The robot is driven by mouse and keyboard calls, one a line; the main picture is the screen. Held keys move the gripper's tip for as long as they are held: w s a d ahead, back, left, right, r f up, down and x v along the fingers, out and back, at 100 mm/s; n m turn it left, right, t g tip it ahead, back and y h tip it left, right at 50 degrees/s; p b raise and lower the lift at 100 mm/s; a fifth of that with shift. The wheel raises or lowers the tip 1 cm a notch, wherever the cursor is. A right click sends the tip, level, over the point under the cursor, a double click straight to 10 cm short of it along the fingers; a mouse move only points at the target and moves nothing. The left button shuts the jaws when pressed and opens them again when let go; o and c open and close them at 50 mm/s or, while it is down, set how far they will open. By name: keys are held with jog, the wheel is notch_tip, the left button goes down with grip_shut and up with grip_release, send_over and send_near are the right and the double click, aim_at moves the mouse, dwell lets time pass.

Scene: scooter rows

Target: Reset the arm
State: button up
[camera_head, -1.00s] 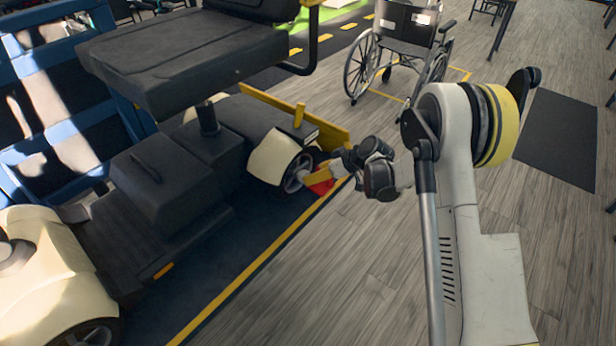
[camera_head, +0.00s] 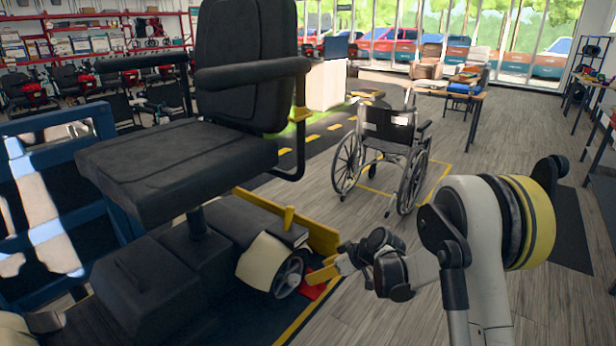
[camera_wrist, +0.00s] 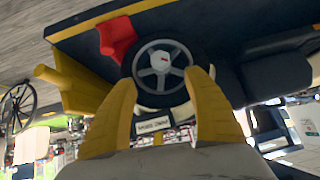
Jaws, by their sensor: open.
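My arm reaches in from the right in the head view, with my gripper (camera_head: 328,272) low beside the scooter's small wheel (camera_head: 289,274). In the wrist view my gripper (camera_wrist: 164,76) shows two yellow fingers spread apart, with nothing held between them. The wheel (camera_wrist: 160,68) shows beyond and between the fingertips; whether they touch it I cannot tell. A red wedge (camera_head: 312,289) lies on the floor by the wheel. It also shows in the wrist view (camera_wrist: 117,38), beside the wheel and outside the fingers.
The scooter's black seat (camera_head: 180,165) and cream-and-black body stand close at left. A yellow barrier (camera_head: 312,232) is just behind the wheel. A wheelchair (camera_head: 388,155) stands further back. Tables (camera_head: 470,98) are at the back right. Wooden floor is open between wheelchair and arm.

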jog(key=s+d+r+m+h, duration=0.2)
jog(key=s+d+r, duration=0.1)
jog(key=s+r, duration=0.5)
jog(key=s+d+r+m+h, duration=0.25)
jog(key=s+r, duration=0.35)
jog(key=r, duration=0.3)
jog(key=s+d+r+m+t+h, duration=0.1)
jog(key=s+d, duration=0.3)
jog(key=s, duration=0.6)
jog(key=s+d+r+m+t+h, duration=0.1)
jog(key=s+d+m, duration=0.3)
jog(key=s, duration=0.6)
jog(key=shift+d+r+h, duration=0.2)
jog(key=shift+r+h, duration=0.15)
jog(key=shift+h, duration=0.2)
